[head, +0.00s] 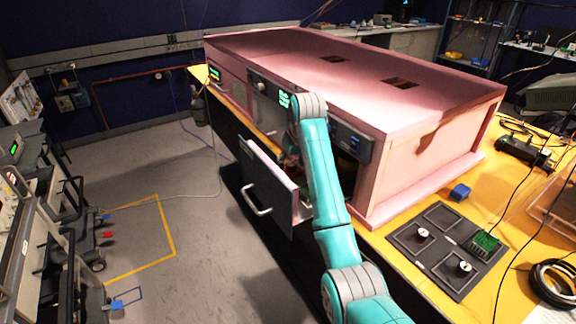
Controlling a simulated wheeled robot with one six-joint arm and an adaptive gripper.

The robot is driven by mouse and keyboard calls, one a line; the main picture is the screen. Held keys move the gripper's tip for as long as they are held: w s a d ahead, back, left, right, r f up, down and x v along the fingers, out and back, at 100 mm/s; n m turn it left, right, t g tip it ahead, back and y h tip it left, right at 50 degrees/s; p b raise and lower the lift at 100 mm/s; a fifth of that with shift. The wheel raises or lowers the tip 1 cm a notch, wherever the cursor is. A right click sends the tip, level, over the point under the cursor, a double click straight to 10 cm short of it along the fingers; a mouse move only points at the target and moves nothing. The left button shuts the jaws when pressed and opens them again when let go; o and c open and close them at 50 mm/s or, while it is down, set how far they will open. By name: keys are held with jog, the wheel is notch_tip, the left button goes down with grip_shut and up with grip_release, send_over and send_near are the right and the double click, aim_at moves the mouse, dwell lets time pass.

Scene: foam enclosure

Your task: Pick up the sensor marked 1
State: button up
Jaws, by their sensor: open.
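No sensor with a legible 1 shows in the head view. Two small round white-and-black pieces, the far one (422,234) and the near one (464,267), sit on a dark tray (437,261) on the yellow bench; any marks are too small to read. An open drawer with a grey front (268,190) juts from the pink foam enclosure (420,175). My teal arm reaches over the drawer's right side and bends toward the enclosure. My gripper is hidden behind the arm and enclosure front. Most of the drawer's inside is hidden too.
A green circuit board (487,240) stands at the tray's right, and a blue block (460,192) lies behind the tray. A black cable coil (555,284) and loose wires lie at the right. Equipment carts line the left; the grey floor (170,205) between is clear.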

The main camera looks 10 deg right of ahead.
grip_shut()
dwell(0.3)
